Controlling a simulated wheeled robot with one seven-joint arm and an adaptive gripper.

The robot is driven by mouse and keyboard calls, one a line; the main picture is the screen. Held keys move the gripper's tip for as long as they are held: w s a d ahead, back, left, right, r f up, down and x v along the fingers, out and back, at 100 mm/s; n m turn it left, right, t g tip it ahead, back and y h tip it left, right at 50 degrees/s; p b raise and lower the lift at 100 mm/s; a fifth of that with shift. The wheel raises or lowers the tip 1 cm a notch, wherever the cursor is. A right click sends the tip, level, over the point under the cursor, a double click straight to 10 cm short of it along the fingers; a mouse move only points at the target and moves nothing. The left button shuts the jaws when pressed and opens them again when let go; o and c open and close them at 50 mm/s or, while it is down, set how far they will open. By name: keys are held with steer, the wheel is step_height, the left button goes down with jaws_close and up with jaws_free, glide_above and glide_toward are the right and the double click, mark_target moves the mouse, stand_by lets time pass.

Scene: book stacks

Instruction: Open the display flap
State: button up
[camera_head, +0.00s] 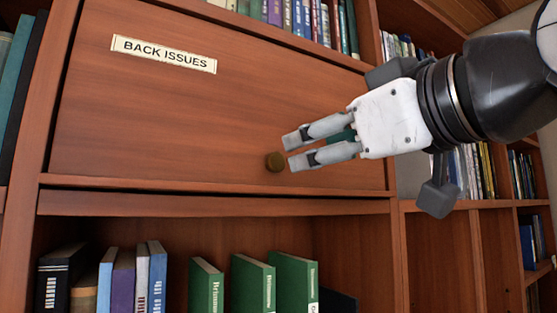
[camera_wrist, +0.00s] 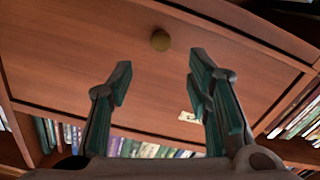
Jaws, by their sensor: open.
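The display flap (camera_head: 200,110) is a wide reddish-brown wooden panel with a "BACK ISSUES" label (camera_head: 163,53) at its upper left. It looks closed, lying flat in its frame. In the wrist view the knob (camera_wrist: 161,40) shows beyond and between the fingertips of my gripper (camera_wrist: 160,75), with nothing between the fingers. The knob appears apart from the fingers. Part of the label (camera_wrist: 190,116) shows behind a finger.
Books (camera_head: 300,18) stand on the shelf above the flap. Below it, an open shelf holds green books (camera_head: 253,284) and several darker ones (camera_head: 122,282). A shelf rail (camera_head: 200,204) runs under the flap. More bookshelves (camera_head: 478,170) stand at the right.

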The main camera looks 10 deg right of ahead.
mark_target(277, 160)
steer(key=p+x, duration=0.1)
steer(key=x, duration=0.9)
steer(key=shift+w+a, duration=0.1)
steer(key=shift+c, duration=0.2)
jaws_close()
